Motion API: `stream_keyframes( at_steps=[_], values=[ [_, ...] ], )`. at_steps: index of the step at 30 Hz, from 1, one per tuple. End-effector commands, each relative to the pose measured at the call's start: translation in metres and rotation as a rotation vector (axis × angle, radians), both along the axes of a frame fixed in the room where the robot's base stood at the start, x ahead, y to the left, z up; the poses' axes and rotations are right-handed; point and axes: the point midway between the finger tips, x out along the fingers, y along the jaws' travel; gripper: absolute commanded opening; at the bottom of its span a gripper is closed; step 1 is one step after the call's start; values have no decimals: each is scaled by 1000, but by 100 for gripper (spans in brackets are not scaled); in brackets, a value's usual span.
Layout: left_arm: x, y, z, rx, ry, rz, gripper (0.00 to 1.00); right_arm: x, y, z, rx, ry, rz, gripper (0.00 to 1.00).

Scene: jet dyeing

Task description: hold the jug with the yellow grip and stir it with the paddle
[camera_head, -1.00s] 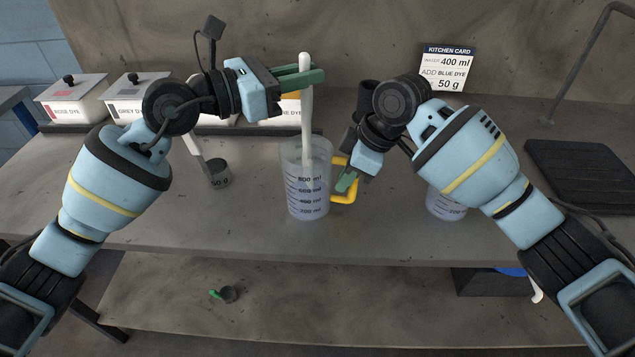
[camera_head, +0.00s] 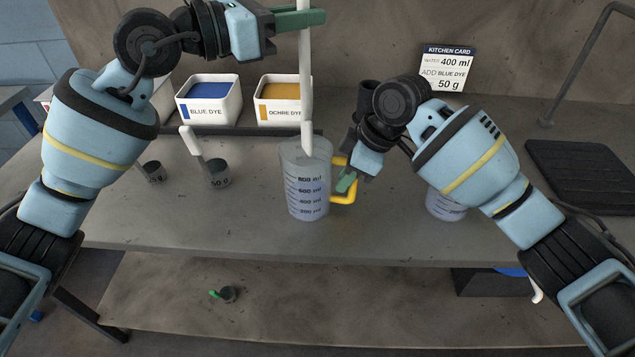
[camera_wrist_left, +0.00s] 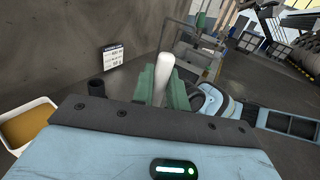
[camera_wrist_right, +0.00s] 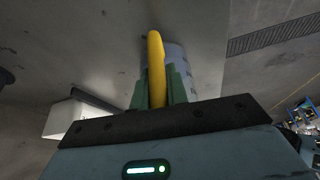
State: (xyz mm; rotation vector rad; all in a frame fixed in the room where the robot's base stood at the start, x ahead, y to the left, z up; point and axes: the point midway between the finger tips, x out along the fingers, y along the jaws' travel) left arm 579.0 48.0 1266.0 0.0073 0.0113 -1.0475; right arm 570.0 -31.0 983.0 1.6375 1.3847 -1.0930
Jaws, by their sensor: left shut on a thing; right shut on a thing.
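The clear jug (camera_head: 306,195) with the yellow grip (camera_head: 345,190) stands upright on the bench and seems to hold pale bluish liquid. My right gripper (camera_head: 346,181) is shut on the yellow grip, which also shows between its fingers in the right wrist view (camera_wrist_right: 156,70). My left gripper (camera_head: 300,18) is high above the jug, shut on the white paddle (camera_head: 305,75). The paddle hangs nearly upright, its lower end at the jug's mouth; I cannot tell whether the tip is just inside. The paddle's top shows in the left wrist view (camera_wrist_left: 163,75).
A second jug (camera_head: 440,207) is partly behind my right arm. Scoops marked 50 g (camera_head: 218,178) and 25 g (camera_head: 153,174) stand left. Behind are the blue dye box (camera_head: 208,113), the ochre dye box (camera_head: 284,113) and the kitchen card (camera_head: 447,70). A black mat (camera_head: 580,175) lies right.

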Motion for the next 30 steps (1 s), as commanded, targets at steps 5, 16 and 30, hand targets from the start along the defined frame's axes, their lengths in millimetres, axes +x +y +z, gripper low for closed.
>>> stream_keyframes(
  at_steps=[5,16,30],
  values=[
    [0,0,16,-1,-2,1,0,0,0,-1,-2,2,-1,0],
    [0,0,38,-1,0,0,0,0,0,-1,-2,2,-1,0],
    [0,0,38,-1,0,0,0,0,0,-1,-2,2,-1,21]
  ],
)
